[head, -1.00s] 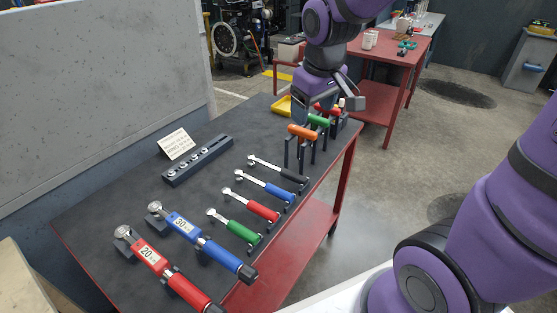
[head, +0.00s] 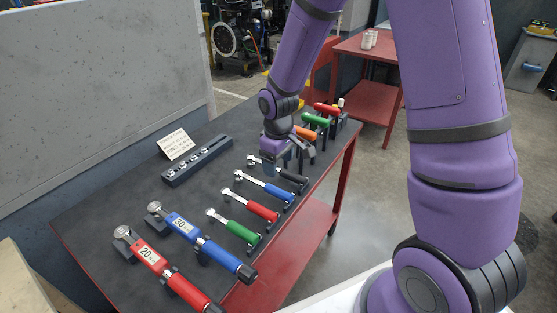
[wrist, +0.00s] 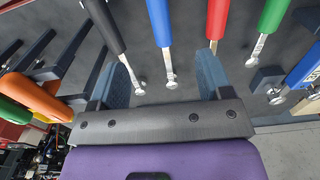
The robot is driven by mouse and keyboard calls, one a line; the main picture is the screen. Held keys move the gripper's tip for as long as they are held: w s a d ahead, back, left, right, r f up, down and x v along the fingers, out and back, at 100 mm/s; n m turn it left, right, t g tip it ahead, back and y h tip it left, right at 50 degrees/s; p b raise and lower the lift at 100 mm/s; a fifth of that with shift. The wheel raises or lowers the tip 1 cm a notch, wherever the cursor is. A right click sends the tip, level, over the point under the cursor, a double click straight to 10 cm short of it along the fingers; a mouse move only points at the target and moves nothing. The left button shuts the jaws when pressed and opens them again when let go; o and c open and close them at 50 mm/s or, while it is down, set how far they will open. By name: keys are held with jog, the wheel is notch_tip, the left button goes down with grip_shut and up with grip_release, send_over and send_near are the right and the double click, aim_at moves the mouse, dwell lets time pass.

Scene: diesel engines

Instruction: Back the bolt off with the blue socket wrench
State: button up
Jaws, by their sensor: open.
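A small blue-handled socket wrench (head: 278,191) lies on the dark bench top, between a black-handled wrench (head: 290,175) and a red-handled one (head: 262,210). My gripper (head: 282,165) is open and empty, low over the black wrench's end of the row. In the wrist view, the blue wrench (wrist: 159,20) shows between the spread fingers of my gripper (wrist: 166,68), and the black wrench (wrist: 104,24) runs by the left finger. A larger blue wrench (head: 210,245) marked 30 lies nearer. I cannot make out the bolt.
A green wrench (head: 242,231) and a large red wrench (head: 165,267) marked 20 lie nearby. A rack with orange, green and red handles (head: 318,119) stands behind my gripper. A socket rail (head: 198,161) and sign (head: 176,144) stand left. An engine (head: 235,35) is at the back.

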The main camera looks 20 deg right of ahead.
aim_at(278, 190)
jog(key=shift+f, duration=5.4)
grip_shut()
jog(key=shift+r, duration=0.1)
jog(key=shift+r, duration=2.45)
